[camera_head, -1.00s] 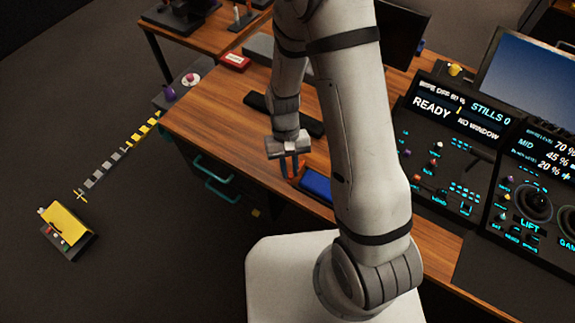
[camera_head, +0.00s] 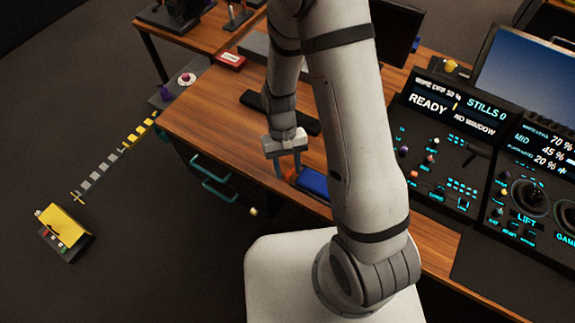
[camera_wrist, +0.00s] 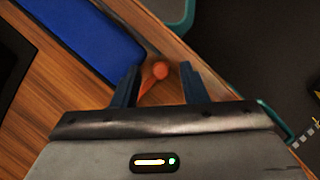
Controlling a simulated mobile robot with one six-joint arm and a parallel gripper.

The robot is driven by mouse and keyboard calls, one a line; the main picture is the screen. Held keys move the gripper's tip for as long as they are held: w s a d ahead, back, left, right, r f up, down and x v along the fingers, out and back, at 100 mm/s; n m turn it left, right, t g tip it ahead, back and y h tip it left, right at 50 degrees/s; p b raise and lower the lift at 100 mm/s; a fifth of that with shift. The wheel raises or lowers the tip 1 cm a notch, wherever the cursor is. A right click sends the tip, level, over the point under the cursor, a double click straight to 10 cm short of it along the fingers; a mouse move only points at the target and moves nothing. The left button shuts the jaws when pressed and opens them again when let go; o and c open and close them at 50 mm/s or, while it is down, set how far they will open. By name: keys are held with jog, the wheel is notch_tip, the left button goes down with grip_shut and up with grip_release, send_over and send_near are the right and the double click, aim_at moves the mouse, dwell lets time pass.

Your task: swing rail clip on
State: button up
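A small orange piece with a round end (camera_wrist: 160,70) and a short arm shows in the wrist view near the edge of the wooden desk. It may be the rail clip; I cannot tell for sure. It also shows in the head view (camera_head: 289,174). My gripper (camera_head: 288,172) points down at the desk's near edge, its fingers apart. In the wrist view the two dark blue fingers (camera_wrist: 161,84) stand on either side of the orange piece, with gaps between. Whether it is attached to anything is hidden.
A blue flat case (camera_wrist: 85,35) lies close to the left finger in the wrist view, and at the gripper's right in the head view (camera_head: 314,182). A black keyboard (camera_head: 262,108) lies behind. Control panels (camera_head: 440,150) fill the right. Teal-handled drawers (camera_head: 212,188) are below the edge.

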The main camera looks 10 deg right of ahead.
jog(key=v, duration=0.7)
jog(key=shift+r, duration=0.4)
